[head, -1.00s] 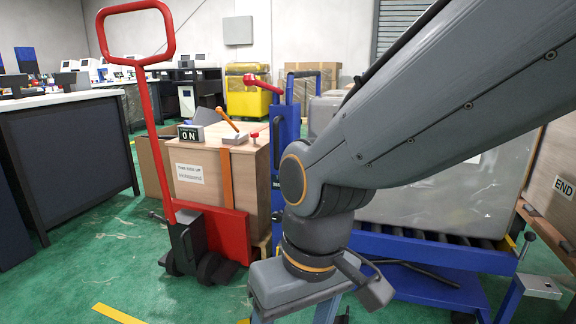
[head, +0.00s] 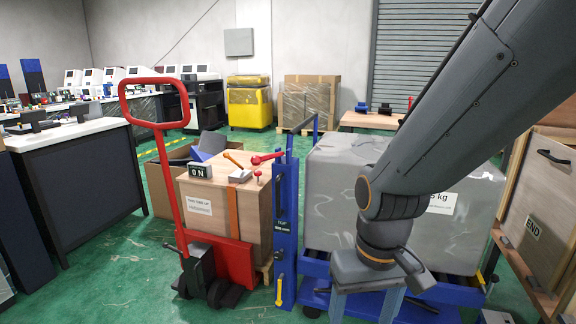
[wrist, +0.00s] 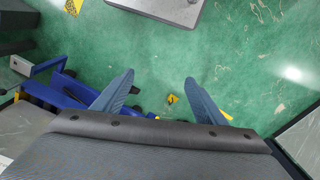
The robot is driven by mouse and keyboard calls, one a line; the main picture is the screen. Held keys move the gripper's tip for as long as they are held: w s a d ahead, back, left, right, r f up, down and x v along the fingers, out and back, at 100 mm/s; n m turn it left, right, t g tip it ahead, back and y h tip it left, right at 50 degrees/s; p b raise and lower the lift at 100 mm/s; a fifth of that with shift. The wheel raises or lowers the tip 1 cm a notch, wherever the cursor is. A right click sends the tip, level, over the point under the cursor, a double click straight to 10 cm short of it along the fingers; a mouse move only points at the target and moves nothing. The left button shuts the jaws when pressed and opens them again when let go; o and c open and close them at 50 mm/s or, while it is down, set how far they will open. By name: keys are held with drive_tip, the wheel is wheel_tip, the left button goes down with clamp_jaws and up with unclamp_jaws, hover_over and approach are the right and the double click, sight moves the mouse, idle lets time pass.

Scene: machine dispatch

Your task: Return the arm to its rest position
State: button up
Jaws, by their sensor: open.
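My gripper (wrist: 158,95) shows in the wrist view with its two blue-grey fingers spread wide and nothing between them. It hangs over the green floor, with a blue cart frame just to its left. In the head view my grey arm comes down from the upper right. Its wrist is in front of the large grey wrapped block (head: 335,185). The blue finger bases show at the bottom of the head view, but the fingertips are out of that view.
A red pallet truck (head: 158,150) stands left of the arm beside a wooden crate (head: 212,240) with an ON sign. A blue post (head: 285,215) stands between crate and block. An END-labelled wooden box (head: 545,205) is at right. Green floor (head: 100,270) is open at left.

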drive_tip(key=s+d+r+m+p, duration=0.1)
drive_tip(key=s+d+r+p, duration=0.1)
drive_tip(key=d+r+p, duration=0.4)
drive_tip(key=r+p, duration=0.2)
drive_tip(key=p, duration=0.1)
drive_tip(key=shift+d+m, duration=0.3)
drive_tip(key=shift+m, duration=0.1)
idle(0.4)
